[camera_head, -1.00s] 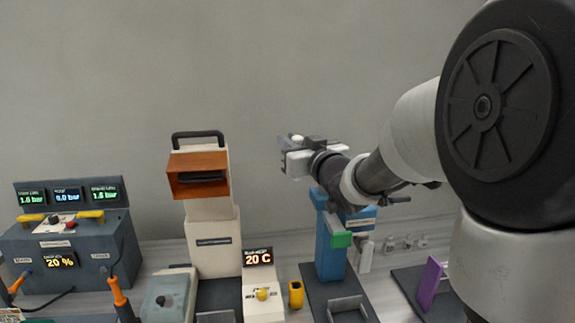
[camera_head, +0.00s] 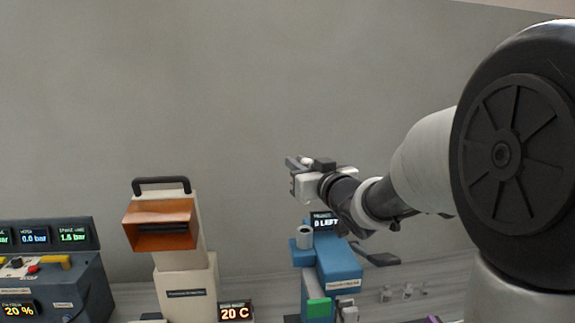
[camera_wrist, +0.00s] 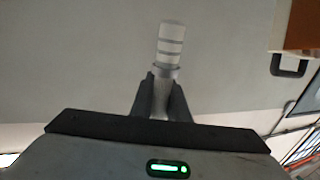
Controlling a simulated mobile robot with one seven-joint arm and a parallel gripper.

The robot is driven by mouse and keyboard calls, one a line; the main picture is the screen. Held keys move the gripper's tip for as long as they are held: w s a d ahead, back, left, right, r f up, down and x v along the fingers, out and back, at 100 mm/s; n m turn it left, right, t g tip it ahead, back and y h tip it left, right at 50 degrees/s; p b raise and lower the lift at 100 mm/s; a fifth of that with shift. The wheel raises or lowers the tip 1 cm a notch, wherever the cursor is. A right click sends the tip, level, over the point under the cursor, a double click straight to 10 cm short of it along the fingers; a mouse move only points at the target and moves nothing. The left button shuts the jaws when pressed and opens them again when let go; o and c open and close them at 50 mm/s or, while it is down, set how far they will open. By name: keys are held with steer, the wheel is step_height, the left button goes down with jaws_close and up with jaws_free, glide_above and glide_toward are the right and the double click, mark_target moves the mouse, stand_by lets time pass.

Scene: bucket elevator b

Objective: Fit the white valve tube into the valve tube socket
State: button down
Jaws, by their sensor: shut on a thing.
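My gripper (camera_wrist: 160,95) is shut on the white valve tube (camera_wrist: 171,45), a pale ribbed cylinder with a wider collar, which sticks out beyond the fingertips in the wrist view. The tube and this collar are clearly apart. The collar does not show in the wrist view.
A display (camera_head: 325,222) reading 0 LEFT tops the blue machine. To its left stands a cream machine (camera_head: 187,290) with an orange hood (camera_head: 160,225) and black handle. A grey console (camera_head: 48,275) is at far left.

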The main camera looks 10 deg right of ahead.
steer(key=shift+f+b, duration=2.7)
steer(key=shift+f, duration=0.2)
steer(key=shift+f+b, duration=2.55)
steer(key=shift+f, duration=0.05)
steer(key=c, duration=1.6)
jaws_free()
